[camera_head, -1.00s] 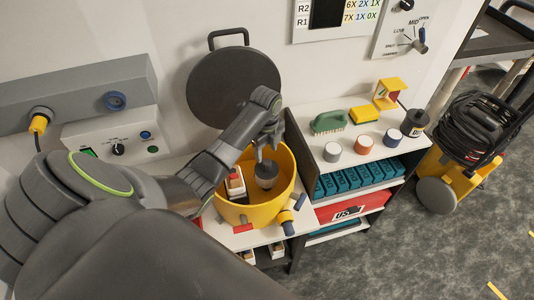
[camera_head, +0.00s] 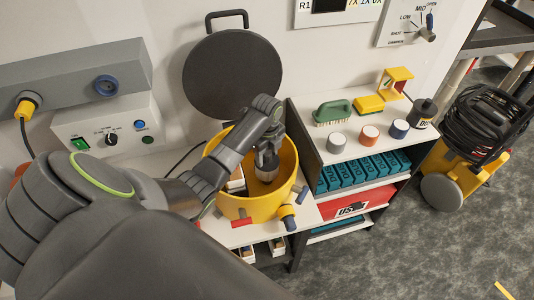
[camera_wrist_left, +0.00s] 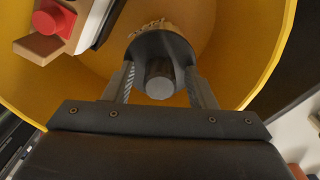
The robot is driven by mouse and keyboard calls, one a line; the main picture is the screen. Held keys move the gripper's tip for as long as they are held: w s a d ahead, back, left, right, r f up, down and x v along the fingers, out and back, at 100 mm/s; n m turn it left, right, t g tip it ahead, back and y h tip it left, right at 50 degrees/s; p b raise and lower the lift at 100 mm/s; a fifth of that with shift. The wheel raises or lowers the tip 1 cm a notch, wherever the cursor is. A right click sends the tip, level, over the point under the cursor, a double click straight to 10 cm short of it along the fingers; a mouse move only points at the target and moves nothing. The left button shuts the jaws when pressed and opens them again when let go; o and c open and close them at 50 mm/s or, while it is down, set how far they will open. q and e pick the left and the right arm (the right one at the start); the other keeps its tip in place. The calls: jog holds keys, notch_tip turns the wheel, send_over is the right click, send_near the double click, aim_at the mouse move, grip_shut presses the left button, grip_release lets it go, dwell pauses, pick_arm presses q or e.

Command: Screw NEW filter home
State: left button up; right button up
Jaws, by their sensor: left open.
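A yellow drum (camera_head: 290,185) stands open on the bench. Inside it is a round dark piece (camera_head: 267,164) that I take for the filter; no label on it can be read. In the left wrist view the dark piece (camera_wrist_left: 160,82) shows a grey round end and a paler, lettered band beyond. My left gripper (camera_head: 268,142) reaches down into the drum from above. Its fingers (camera_wrist_left: 159,72) stand open on either side of the dark piece. How far the filter is seated is hidden. My right gripper is not in view.
A black round lid (camera_head: 232,76) leans on the wall behind the drum. A white box with a red cap (camera_wrist_left: 54,22) sits inside the drum near its wall. The shelf (camera_head: 322,152) on the right holds a brush, coloured round caps and a dark canister.

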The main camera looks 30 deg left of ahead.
pick_arm(q)
jog(key=shift+r+n+p, duration=0.15)
jog(key=shift+n+p, duration=0.15)
jog(key=shift+p, duration=0.05)
jog(key=n+p, duration=0.5)
jog(key=shift+r+n, duration=0.15)
jog(key=shift+n, duration=0.25)
jog(key=n+p, duration=0.3)
jog(key=n, duration=0.2)
jog(key=shift+n, duration=0.3)
jog(key=shift+n+p, duration=0.65)
jog(key=shift+n, duration=0.35)
jog(key=shift+f+n, duration=0.3)
jog(key=shift+n, duration=0.2)
